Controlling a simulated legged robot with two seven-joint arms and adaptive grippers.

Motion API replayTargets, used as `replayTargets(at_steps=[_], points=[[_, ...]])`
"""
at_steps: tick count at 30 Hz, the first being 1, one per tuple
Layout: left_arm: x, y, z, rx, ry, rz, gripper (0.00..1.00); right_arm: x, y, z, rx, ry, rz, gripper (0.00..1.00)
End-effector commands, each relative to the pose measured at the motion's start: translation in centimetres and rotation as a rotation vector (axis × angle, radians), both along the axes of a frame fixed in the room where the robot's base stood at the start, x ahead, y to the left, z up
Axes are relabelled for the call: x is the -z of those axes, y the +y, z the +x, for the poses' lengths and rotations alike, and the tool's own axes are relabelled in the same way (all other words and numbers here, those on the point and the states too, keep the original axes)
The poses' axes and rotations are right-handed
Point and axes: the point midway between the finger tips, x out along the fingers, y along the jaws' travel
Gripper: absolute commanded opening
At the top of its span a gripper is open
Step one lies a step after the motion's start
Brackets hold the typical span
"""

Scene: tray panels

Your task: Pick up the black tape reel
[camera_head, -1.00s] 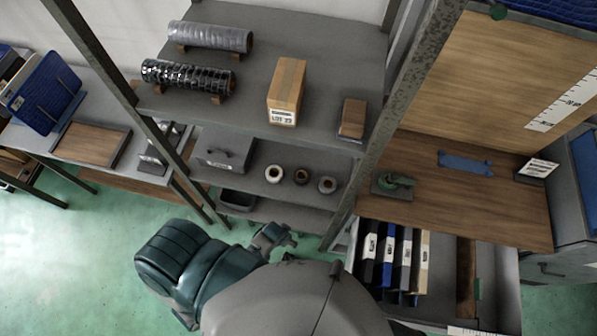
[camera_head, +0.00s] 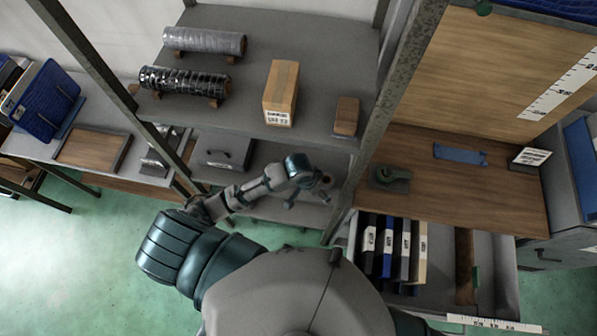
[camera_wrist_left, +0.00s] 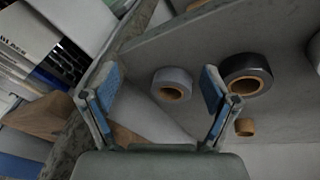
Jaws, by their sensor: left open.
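The black tape reel (camera_wrist_left: 246,75) lies flat on the grey lower shelf in the left wrist view, just right of and partly behind my right-hand finger. A grey tape reel (camera_wrist_left: 172,84) lies to its left, seen between my two fingers. My left gripper (camera_wrist_left: 160,76) is open and empty, its blue-padded fingers apart. In the head view my left gripper (camera_head: 308,200) is over the front of the lower shelf, and my arm covers most of the reels there. My right gripper is not in view.
The upper shelf (camera_head: 230,122) hangs above, holding a cardboard box (camera_head: 282,92), wrapped rolls and a brown block (camera_head: 347,116). A steel post (camera_head: 385,115) stands right of the gripper. A grey case (camera_head: 224,152) sits left on the lower shelf. Folders (camera_head: 395,245) stand in an open drawer.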

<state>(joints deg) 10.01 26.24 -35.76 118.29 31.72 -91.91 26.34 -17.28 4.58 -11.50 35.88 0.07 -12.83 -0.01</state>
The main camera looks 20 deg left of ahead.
Motion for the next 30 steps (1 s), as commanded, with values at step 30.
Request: replayTargets(at_steps=[30], points=[[3.1,9.0,5.4,-0.195,0.187,0.23,0.87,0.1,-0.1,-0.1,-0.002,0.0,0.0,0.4]])
